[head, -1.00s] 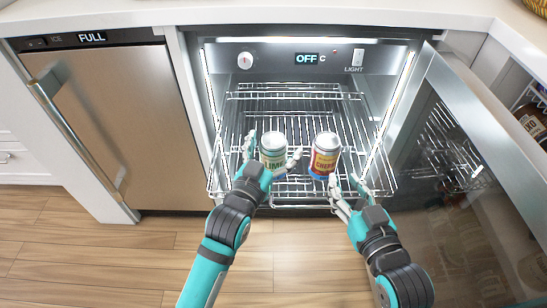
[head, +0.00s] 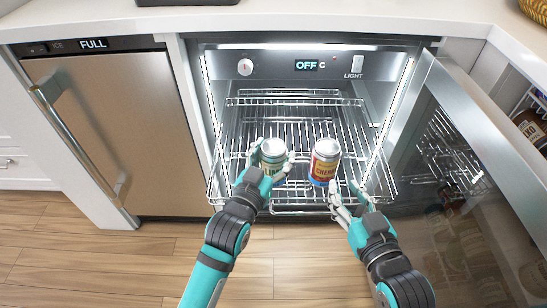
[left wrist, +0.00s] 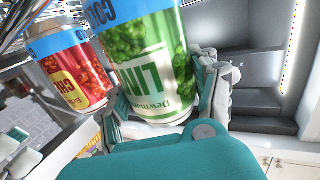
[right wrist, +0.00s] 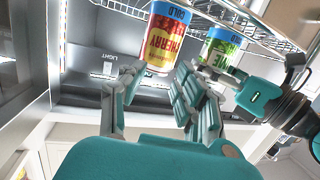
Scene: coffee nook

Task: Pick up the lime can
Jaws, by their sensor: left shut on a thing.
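The lime can (head: 273,158), green and white with a blue band, stands on the pulled-out wire rack in the head view. My left gripper (head: 270,163) is shut on it, one finger on each side. In the left wrist view the lime can (left wrist: 150,65) fills the space between the fingers. My right gripper (head: 350,196) is open and empty, in front of the cherry can (head: 325,160). In the right wrist view its fingers (right wrist: 150,105) are spread, with the cherry can beyond them and the lime can (right wrist: 222,50) further right.
The cherry can stands close to the right of the lime can. The wire rack (head: 290,100) is otherwise empty behind them. The glass door (head: 470,170) stands open on the right. A closed ice maker (head: 105,120) is on the left.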

